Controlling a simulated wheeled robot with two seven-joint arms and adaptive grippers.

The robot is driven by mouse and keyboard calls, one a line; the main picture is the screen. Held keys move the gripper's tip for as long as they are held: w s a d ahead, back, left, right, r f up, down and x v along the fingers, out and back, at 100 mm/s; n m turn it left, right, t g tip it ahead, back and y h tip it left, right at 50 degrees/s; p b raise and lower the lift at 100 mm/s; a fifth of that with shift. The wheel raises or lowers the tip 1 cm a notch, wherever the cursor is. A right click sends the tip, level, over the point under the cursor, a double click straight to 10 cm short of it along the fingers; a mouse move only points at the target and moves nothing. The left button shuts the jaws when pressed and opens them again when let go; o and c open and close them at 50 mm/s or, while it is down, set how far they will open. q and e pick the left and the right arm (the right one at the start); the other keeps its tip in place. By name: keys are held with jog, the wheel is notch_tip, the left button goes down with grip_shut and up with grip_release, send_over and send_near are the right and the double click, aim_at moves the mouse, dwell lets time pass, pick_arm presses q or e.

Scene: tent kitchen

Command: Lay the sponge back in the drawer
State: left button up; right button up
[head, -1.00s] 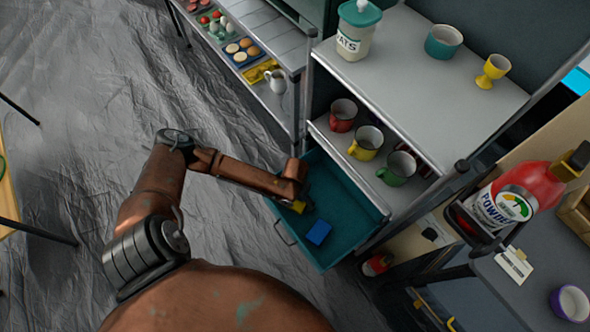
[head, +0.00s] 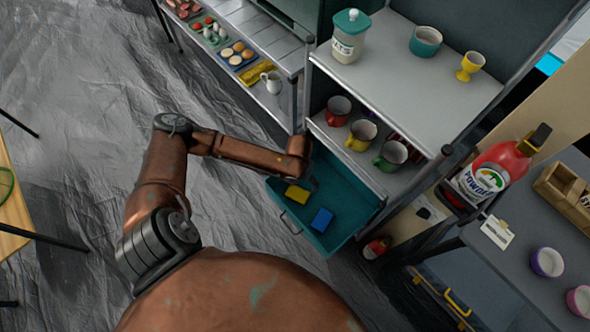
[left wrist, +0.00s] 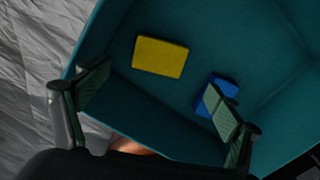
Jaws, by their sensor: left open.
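The open teal drawer (head: 345,205) is pulled out from the shelf unit; its inside also fills much of the left wrist view (left wrist: 220,40). A yellow sponge (head: 297,194) lies flat on the drawer floor; it shows in the left wrist view (left wrist: 160,57). A blue block, perhaps another sponge (head: 321,220), lies beside it, apart; in the left wrist view (left wrist: 203,103) a finger partly covers it. My left gripper (left wrist: 155,105) is open and empty above the drawer, its fingers spread clear of the yellow sponge. In the head view its fingers are mostly hidden. My right gripper is not in view.
Red, yellow and green mugs (head: 361,134) stand on the shelf just above the drawer. A jar (head: 349,38), a teal bowl (head: 425,41) and a yellow egg cup (head: 470,66) stand on the top shelf. A red fire extinguisher (head: 376,248) is right of the drawer.

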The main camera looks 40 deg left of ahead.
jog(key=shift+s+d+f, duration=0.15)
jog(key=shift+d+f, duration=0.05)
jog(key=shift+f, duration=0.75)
